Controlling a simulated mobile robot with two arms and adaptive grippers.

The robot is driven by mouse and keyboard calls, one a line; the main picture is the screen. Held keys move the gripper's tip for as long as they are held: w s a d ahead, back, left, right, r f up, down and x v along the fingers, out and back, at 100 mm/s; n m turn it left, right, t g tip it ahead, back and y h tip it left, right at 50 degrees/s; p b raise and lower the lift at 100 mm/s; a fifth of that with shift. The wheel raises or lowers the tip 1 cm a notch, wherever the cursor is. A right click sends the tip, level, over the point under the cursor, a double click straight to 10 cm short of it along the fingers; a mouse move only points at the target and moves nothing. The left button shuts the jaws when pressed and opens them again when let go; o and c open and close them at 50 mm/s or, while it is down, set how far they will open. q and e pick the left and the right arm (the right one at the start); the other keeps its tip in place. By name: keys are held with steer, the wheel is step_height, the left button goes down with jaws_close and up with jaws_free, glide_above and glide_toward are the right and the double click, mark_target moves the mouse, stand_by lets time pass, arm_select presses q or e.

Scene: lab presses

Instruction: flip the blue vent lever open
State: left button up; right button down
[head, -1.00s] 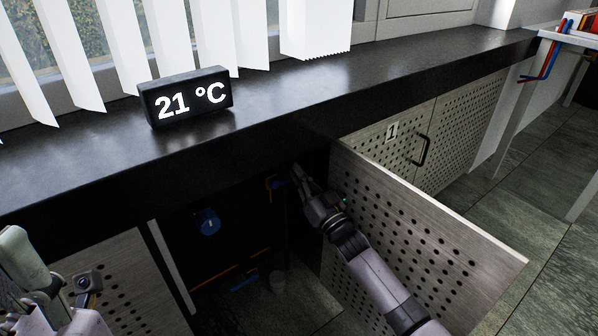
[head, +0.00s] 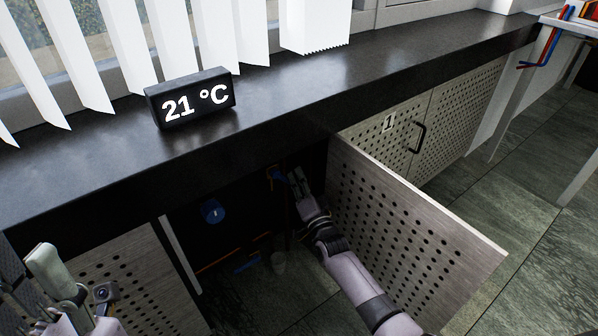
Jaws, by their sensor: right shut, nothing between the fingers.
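My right gripper (head: 294,177) reaches into the cabinet just right of the lever. It is shut and empty; I cannot tell whether it touches the lever. My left gripper (head: 30,265) is at the lower left, partly cut off by the frame edge and away from the lever.
The open perforated door (head: 410,230) stands close to the right of my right arm. The black counter (head: 300,95) hangs over the cabinet and carries a clock-like display (head: 190,98). A round blue part (head: 212,211) is deeper inside, left of the lever.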

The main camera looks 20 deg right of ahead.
steer(key=v, duration=1.2)
steer(key=shift+f, duration=0.15)
